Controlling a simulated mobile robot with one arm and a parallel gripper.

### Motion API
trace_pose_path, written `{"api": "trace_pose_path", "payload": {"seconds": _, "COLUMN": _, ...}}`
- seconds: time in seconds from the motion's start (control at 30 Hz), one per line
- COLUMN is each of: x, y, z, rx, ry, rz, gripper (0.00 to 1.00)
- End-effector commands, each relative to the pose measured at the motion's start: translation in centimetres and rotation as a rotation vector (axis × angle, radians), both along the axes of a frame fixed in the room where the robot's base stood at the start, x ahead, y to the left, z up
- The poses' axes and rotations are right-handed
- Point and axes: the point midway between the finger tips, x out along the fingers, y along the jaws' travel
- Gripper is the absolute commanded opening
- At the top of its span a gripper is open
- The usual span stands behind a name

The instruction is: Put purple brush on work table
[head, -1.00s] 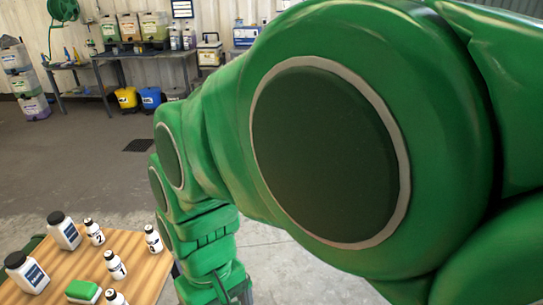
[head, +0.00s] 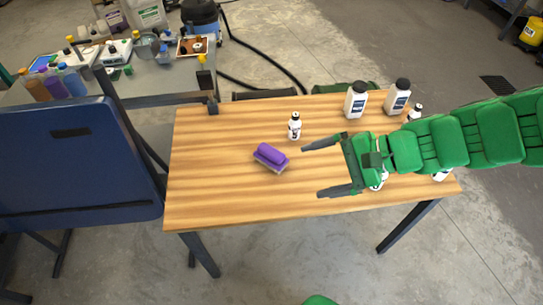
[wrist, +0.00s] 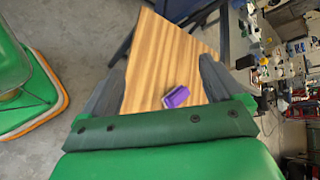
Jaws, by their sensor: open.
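The purple brush (head: 271,157) lies on the wooden top of the work table (head: 215,195), left of the table's middle in the head view. It has a purple handle over a pale bristle base. My gripper (head: 311,172) is open and empty above the table, to the right of the brush and apart from it. In the wrist view the brush (wrist: 176,97) shows beyond the gripper, between the two fingers and nearer the right one.
A small white bottle (head: 294,126) stands just behind the brush. Two larger white bottles (head: 356,100) (head: 398,97) stand at the back right; more are partly hidden by my arm. A blue panel (head: 75,165) stands left of the table. The table's front left is clear.

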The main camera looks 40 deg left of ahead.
Motion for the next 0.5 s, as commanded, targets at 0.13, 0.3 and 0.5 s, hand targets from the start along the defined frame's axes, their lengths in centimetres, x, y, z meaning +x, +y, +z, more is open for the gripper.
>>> {"api": "trace_pose_path", "payload": {"seconds": 0.13, "x": 1.5, "y": 3.1, "z": -0.7, "rx": 0.058, "ry": 0.09, "rz": -0.069, "gripper": 0.94}}
{"api": "trace_pose_path", "payload": {"seconds": 0.3, "x": 3.4, "y": 6.3, "z": -1.7, "rx": 0.11, "ry": 0.192, "rz": -0.157, "gripper": 0.94}}
{"api": "trace_pose_path", "payload": {"seconds": 0.5, "x": 5.8, "y": 9.6, "z": -3.7, "rx": 0.146, "ry": 0.319, "rz": -0.273, "gripper": 0.94}}
